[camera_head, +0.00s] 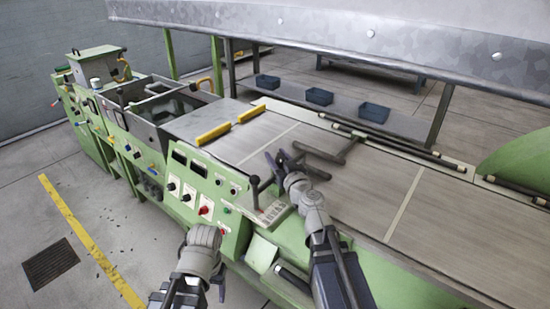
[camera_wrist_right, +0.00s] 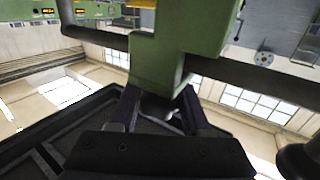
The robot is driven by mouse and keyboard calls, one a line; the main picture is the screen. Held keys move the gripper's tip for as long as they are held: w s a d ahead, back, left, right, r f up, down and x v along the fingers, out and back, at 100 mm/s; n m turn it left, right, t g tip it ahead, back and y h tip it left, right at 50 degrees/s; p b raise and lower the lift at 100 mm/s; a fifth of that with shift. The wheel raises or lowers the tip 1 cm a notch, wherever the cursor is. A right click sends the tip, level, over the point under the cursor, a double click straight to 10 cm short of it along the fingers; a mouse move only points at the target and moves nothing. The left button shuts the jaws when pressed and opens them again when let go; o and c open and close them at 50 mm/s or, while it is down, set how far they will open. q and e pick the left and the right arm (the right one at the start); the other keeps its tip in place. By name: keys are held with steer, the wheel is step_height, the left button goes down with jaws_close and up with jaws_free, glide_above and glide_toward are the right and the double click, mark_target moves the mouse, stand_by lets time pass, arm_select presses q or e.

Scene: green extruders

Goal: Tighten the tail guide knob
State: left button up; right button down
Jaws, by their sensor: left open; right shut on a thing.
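The dark tail guide (camera_head: 332,152) lies across the belt of the green machine, its bars running to the right of my right gripper. My right gripper (camera_head: 282,162) is over the belt at the guide's near end. In the right wrist view my right gripper (camera_wrist_right: 160,105) has its two dark fingers on either side of a dark rounded knob (camera_wrist_right: 160,108), just below a green block (camera_wrist_right: 160,55). The fingers hide most of the knob. My left gripper (camera_head: 204,238) is open and empty in front of the control panel, away from the guide; its fingertips are hard to make out.
The control panel (camera_head: 200,185) has several knobs and buttons. A dark upright lever (camera_head: 255,190) stands close to my right gripper's left. Yellow bars (camera_head: 213,134) lie on the machine top. Blue bins (camera_head: 319,96) sit behind. The belt (camera_head: 450,225) to the right is clear.

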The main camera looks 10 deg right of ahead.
steer(key=m+h, duration=0.1)
steer(key=h, duration=0.1)
steer(key=m+h, duration=0.1)
steer(key=h, duration=0.1)
steer(key=shift+d+m, duration=0.2)
steer(key=shift+m, duration=0.1)
steer(key=shift+d+m+g+h, duration=0.2)
steer(key=shift+m+h, duration=0.45)
steer(key=shift+h, duration=0.4)
steer(key=shift+d+m+g+h, duration=0.1)
steer(key=shift+d+m+h, duration=0.1)
steer(key=shift+m+h, duration=0.65)
steer(key=shift+d+h, duration=0.1)
steer(key=shift+h, duration=0.4)
steer(key=shift+c, duration=1.8)
jaws_free()
step_height(320, 180, up, 10)
steer(key=p, duration=1)
